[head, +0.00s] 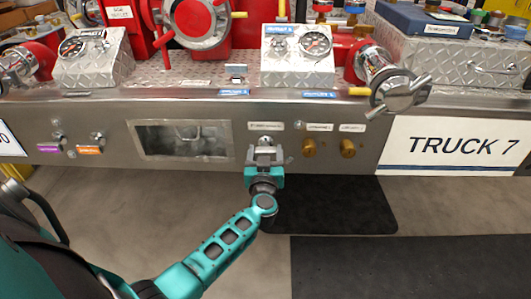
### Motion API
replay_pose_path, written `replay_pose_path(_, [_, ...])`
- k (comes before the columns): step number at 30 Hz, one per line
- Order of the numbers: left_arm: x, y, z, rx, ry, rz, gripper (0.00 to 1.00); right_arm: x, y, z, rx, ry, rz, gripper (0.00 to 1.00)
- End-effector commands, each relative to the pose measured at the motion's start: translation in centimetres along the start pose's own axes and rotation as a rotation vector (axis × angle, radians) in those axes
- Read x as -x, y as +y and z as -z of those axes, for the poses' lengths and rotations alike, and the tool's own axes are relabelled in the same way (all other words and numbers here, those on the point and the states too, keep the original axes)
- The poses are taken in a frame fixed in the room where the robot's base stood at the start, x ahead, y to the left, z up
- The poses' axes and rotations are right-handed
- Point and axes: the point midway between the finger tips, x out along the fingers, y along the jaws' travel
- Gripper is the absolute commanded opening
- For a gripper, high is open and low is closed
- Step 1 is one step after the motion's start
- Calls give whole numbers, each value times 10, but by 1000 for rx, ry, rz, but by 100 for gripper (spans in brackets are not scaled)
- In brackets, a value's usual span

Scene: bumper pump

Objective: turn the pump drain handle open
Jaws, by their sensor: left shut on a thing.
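My left gripper (264,158) reaches up from below to the front panel of the truck bumper (220,115). It is shut on the pump drain handle (265,142), a small metal handle under a white label (265,126). The fingers cover much of the handle, so its exact angle is hard to tell. My right gripper does not show.
Two brass knobs (309,147) sit just right of the handle. A recessed window (182,139) and small purple and orange pulls (89,150) are to the left. A capped outlet (398,90) sticks out at the upper right. A black mat (335,205) lies on the floor.

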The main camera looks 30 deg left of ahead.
Motion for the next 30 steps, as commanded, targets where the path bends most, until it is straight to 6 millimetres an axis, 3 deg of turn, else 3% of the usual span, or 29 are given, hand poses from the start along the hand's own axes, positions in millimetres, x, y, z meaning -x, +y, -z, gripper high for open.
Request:
replay_pose_path(12, [-1,-1,3,325,3,0,38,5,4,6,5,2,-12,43])
replay_pose_path(26, [-2,-2,3,381,5,-1,38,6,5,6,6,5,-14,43])
replay_pose_path(27, [-2,-2,3,381,5,-1,71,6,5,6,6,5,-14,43])
replay_pose_path(30, [-2,-2,3,381,5,-1,80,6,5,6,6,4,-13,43])
